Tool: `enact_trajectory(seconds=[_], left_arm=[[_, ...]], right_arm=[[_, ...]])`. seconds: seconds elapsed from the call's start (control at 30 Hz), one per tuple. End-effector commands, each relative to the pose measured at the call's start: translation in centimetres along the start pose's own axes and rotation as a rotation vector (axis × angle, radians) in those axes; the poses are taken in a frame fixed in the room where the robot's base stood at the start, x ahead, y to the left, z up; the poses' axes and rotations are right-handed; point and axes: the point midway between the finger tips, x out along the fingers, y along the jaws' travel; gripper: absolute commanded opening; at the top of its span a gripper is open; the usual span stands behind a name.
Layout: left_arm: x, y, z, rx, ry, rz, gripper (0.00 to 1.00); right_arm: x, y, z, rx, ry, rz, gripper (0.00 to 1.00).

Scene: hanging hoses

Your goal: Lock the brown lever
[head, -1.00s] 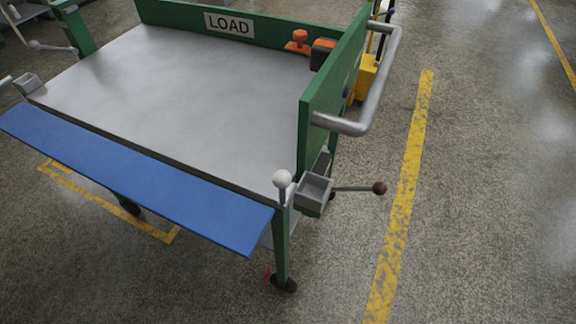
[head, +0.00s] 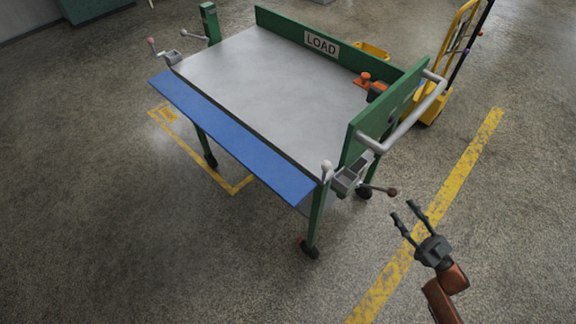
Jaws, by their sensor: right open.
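The brown lever is a thin metal rod with a dark brown ball knob (head: 392,191). It sticks out to the right from a grey bracket (head: 347,178) at the near right corner of the cart. A second lever with a white knob (head: 326,166) stands upright beside the same bracket. My right gripper (head: 409,215) is open and empty, below and to the right of the brown knob and apart from it in the picture. Its fingers point up and left. My left gripper is not in view.
The green cart has a grey top (head: 270,85), a blue front flap (head: 235,140) and a metal push handle (head: 410,120) above the bracket. Orange items (head: 366,79) lie at its back corner. A yellow hand truck (head: 450,60) stands behind.

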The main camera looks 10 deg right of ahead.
Motion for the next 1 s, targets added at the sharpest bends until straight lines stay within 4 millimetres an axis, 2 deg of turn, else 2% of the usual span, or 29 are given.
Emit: enact_trajectory(seconds=[0.07,0.17,0.5,0.6,0.97,1.0], left_arm=[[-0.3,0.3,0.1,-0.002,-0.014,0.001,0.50],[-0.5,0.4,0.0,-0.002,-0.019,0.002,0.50],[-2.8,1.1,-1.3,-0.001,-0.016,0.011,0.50],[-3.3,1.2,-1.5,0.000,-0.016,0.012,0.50],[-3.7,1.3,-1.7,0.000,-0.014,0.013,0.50],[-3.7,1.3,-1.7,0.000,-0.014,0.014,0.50]], right_arm=[[0.6,0.4,-0.8,-0.006,0.013,-0.007,0.41],[1.6,0.5,-0.8,-0.006,0.016,-0.010,0.41],[6.5,0.4,-0.7,-0.005,0.014,-0.007,0.41],[7.4,0.4,-0.7,-0.005,0.012,-0.007,0.41],[8.0,0.4,-0.8,-0.005,0.012,-0.007,0.41],[8.0,0.4,-0.8,-0.005,0.012,-0.007,0.38]])
